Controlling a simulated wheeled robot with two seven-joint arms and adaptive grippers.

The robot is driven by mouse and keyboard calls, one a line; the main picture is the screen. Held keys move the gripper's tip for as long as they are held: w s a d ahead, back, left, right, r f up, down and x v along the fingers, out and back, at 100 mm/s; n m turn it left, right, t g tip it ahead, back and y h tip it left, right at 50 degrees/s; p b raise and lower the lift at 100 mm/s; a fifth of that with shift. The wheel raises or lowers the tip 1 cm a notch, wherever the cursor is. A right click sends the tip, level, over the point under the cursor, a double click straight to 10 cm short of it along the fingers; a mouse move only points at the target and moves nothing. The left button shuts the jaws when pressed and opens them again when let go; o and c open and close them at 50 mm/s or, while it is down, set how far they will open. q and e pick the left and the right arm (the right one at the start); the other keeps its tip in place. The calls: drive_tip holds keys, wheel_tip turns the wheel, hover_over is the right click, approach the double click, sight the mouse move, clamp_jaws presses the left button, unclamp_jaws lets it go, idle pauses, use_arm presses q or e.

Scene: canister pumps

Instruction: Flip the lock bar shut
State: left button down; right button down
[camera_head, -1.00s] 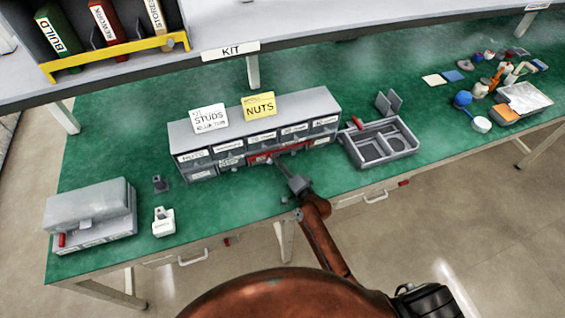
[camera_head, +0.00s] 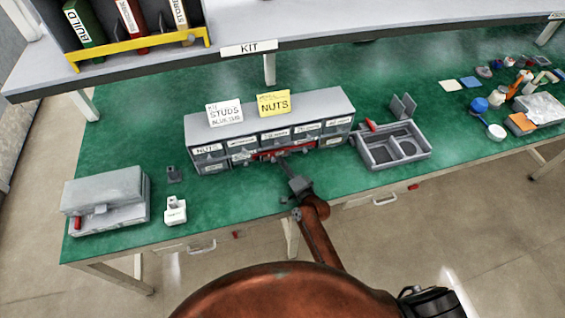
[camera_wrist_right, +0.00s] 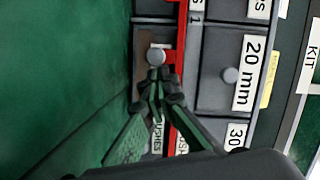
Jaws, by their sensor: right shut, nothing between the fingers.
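The red lock bar (camera_head: 287,152) runs along the front of the grey drawer cabinet (camera_head: 270,105), between the upper and lower drawer rows. It also shows in the right wrist view (camera_wrist_right: 181,50) as a red strip with a bracket, beside a drawer labelled 20 mm. My right gripper (camera_head: 281,163) is at the cabinet front, just below the bar. In the right wrist view its fingers (camera_wrist_right: 157,88) are shut and empty, close to a round grey knob (camera_wrist_right: 156,56) and the red strip. I cannot tell whether they touch. My left gripper is not in view.
STUDS (camera_head: 225,113) and NUTS (camera_head: 273,104) cards stand on the cabinet. A grey divided tray (camera_head: 393,147) is to its right. A grey lidded box (camera_head: 103,195) and small white holder (camera_head: 175,211) are to its left. A shelf edge overhangs behind.

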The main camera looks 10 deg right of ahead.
drive_tip(key=d, duration=0.1)
drive_tip(key=d+r, duration=0.1)
drive_tip(key=d, duration=0.1)
drive_tip(key=shift+w+d+r, duration=0.1)
drive_tip(key=p+v, duration=0.1)
drive_tip(key=v, duration=0.8)
drive_tip(key=shift+d, duration=0.2)
drive_tip(key=shift+s+r, duration=0.1)
drive_tip(key=shift+s, duration=0.45)
drive_tip(key=shift+d, duration=0.1)
